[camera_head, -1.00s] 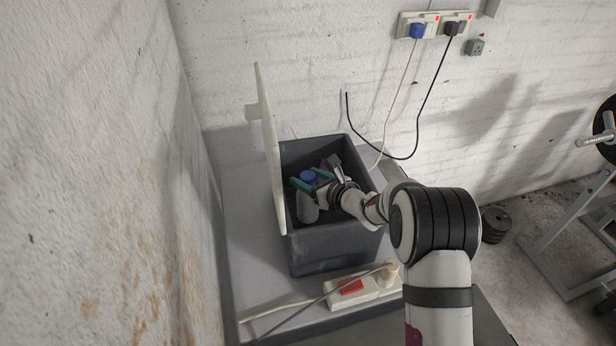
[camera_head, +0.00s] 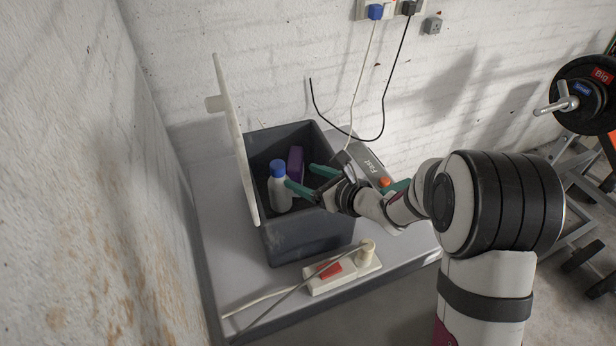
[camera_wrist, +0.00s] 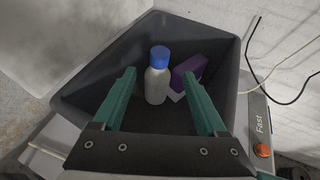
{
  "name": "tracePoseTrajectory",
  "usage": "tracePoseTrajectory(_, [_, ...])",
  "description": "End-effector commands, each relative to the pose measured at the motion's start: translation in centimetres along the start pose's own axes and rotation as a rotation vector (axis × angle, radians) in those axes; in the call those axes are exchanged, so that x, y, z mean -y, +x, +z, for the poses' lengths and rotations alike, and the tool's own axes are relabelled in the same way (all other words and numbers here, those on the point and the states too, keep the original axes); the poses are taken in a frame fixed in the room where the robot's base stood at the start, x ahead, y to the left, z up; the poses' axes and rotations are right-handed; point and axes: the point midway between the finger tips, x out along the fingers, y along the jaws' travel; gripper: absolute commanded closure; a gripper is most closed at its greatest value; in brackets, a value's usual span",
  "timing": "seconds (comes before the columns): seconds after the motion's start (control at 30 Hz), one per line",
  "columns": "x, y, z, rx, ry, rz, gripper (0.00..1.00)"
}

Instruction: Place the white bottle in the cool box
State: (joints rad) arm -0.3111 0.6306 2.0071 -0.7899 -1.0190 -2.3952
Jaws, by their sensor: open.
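The white bottle (camera_head: 281,190) with a blue cap stands upright inside the dark grey cool box (camera_head: 311,237). It also shows in the wrist view (camera_wrist: 156,84), standing on the box floor. My gripper (camera_head: 300,179) is open and empty, with green fingers. In the wrist view the gripper (camera_wrist: 158,82) points into the box, with the bottle beyond the fingers and apart from them. The box's pale lid (camera_head: 235,140) stands open on the left side.
A purple object (camera_head: 295,164) lies in the box beside the bottle. A power strip (camera_head: 343,272) with cables sits in front of the box on the grey surface (camera_head: 222,250). A grey device marked "Fast" (camera_head: 372,166) stands right of the box. Walls rise left and behind.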

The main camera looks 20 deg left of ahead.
Motion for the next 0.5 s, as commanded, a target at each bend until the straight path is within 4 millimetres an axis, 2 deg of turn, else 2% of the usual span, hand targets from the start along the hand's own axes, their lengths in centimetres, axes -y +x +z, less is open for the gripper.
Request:
tracePoseTrajectory(0.2, [0.1,-0.8,0.0,-0.002,0.011,-0.007,0.25])
tracePoseTrajectory(0.27, [1.4,-1.6,0.3,-0.019,0.099,-0.064,0.25])
tracePoseTrajectory(0.3, [3.0,-2.9,0.5,-0.038,0.228,-0.148,0.25])
tracePoseTrajectory(0.37, [6.3,-6.4,0.5,-0.053,0.540,-0.341,0.25])
tracePoseTrajectory(0.4, [8.4,-10.1,0.1,-0.031,0.827,-0.512,0.25])
tracePoseTrajectory(0.43, [9.5,-13.6,-0.7,0.012,1.089,-0.662,0.25])
tracePoseTrajectory(0.47, [9.9,-17.3,-1.6,0.083,1.364,-0.813,0.25])
tracePoseTrajectory(0.5, [9.2,-22.1,-3.3,0.212,1.727,-1.004,0.25])
